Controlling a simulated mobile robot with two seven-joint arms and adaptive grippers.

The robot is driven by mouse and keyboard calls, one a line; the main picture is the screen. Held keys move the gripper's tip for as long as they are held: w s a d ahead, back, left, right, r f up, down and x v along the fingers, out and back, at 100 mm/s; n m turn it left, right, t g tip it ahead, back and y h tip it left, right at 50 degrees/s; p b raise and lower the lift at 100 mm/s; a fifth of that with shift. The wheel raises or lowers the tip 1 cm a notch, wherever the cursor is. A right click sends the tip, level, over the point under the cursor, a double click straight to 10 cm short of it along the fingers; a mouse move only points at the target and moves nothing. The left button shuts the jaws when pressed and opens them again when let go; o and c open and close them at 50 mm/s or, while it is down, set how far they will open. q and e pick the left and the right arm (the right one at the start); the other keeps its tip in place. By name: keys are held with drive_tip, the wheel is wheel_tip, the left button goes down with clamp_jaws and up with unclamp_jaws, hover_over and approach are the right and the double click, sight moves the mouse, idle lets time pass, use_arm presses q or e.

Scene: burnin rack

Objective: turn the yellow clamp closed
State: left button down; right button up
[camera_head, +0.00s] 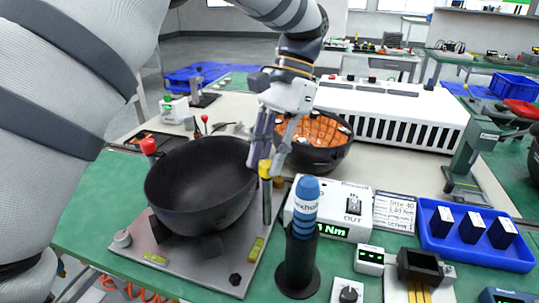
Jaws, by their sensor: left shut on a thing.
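The yellow clamp (265,169) shows as a small yellow piece on top of a dark upright handle or post, at the right side of a large black bowl (205,180). My left gripper (268,158) comes down from above and is shut on the yellow clamp, its fingers on either side of it. The bowl rests on a grey metal plate (205,265). The clamp's lower end and its pivot are partly hidden. My right gripper is not in view.
A blue-topped torque driver (305,205) stands close to the right, before a white display unit (335,207). A second bowl with orange contents (315,140) sits behind the gripper. A blue tray (470,262) with black boxes lies at right.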

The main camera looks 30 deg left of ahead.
use_arm(q)
drive_tip(key=shift+a+n+h, duration=0.1)
drive_tip(key=shift+n+h, duration=0.8)
drive_tip(key=shift+n, duration=1.3)
drive_tip(key=c, duration=1.3)
unclamp_jaws()
drive_tip(key=shift+c, duration=0.2)
drive_tip(key=v, duration=0.7)
drive_tip(key=shift+r, duration=0.25)
drive_tip(key=shift+w, duration=0.1)
